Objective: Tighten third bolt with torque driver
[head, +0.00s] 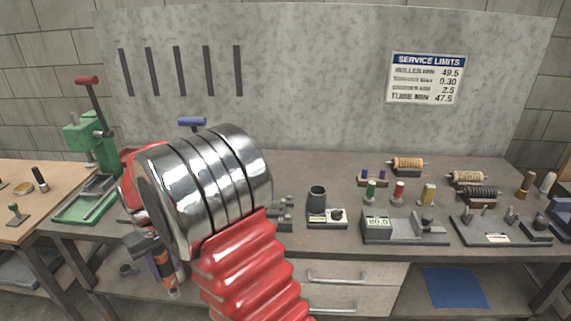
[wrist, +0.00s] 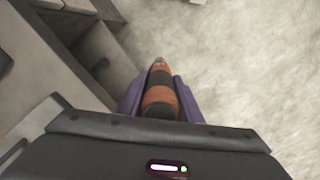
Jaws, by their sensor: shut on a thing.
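The torque driver (wrist: 160,98) has an orange and black body with a darker tip. In the wrist view it lies between the two purple fingers of my gripper (wrist: 162,82), which is shut on it. Its tip points away over the pale floor, and it touches nothing beyond the fingers. In the head view the driver (head: 168,273) shows at the lower left, pointing down in front of the bench. My red and chrome arm covers much of the bench's left part. I cannot make out the third bolt in either view.
A green press (head: 90,145) stands at the left beside a wooden table (head: 20,212). Drawers (head: 335,275) and a blue cloth (head: 454,287) lie below.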

